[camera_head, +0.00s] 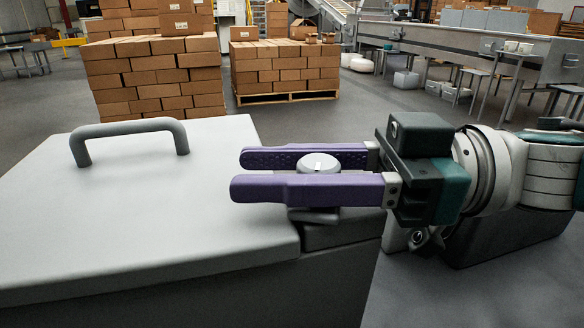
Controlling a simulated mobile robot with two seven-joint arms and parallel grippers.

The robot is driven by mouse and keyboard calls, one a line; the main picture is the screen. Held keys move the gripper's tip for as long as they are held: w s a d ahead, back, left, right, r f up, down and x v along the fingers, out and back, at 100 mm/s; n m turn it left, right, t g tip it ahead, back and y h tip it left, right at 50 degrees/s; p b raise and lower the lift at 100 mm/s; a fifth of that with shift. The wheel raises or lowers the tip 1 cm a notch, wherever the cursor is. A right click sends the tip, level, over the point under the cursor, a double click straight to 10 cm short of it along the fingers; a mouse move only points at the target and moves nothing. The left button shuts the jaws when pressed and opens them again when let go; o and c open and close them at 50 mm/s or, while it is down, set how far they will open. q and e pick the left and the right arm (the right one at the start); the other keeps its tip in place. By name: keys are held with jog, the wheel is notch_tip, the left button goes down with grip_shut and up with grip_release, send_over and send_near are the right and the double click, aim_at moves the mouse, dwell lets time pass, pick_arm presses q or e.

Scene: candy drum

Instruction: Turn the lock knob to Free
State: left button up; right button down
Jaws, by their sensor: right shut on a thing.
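The lock knob (320,163) is a small round knob with a pale top and a short dark mark on it. It sits at the right edge of a large grey box. My right gripper (243,173) comes in from the right, with its two purple fingers level and pointing left. It is shut on the lock knob, one finger on the far side and one on the near side. The fingertips reach past the knob over the grey lid (170,225). The near finger hides the knob's lower part, and no Free label can be read. My left gripper is not in view.
A grey handle (130,132) stands up from the far part of the lid. Behind are stacks of cardboard boxes (155,75) and, on a pallet, more boxes (285,70). A grey conveyor (470,52) runs along the back right. Open floor lies between.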

aim_at(340, 171)
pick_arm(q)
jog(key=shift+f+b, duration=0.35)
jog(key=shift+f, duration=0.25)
pick_arm(e)
jog(key=shift+n+g, duration=0.4)
jog(key=shift+g, duration=0.2)
jog(key=shift+s, duration=0.1)
jog(key=c, duration=0.5)
grip_release()
jog(key=shift+d, duration=0.1)
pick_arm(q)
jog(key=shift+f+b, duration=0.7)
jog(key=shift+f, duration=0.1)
pick_arm(e)
jog(key=d, duration=0.3)
jog(key=w+d, duration=0.1)
jog(key=d, duration=0.5)
jog(key=shift+w+d, duration=0.15)
jog(key=shift+d, duration=0.15)
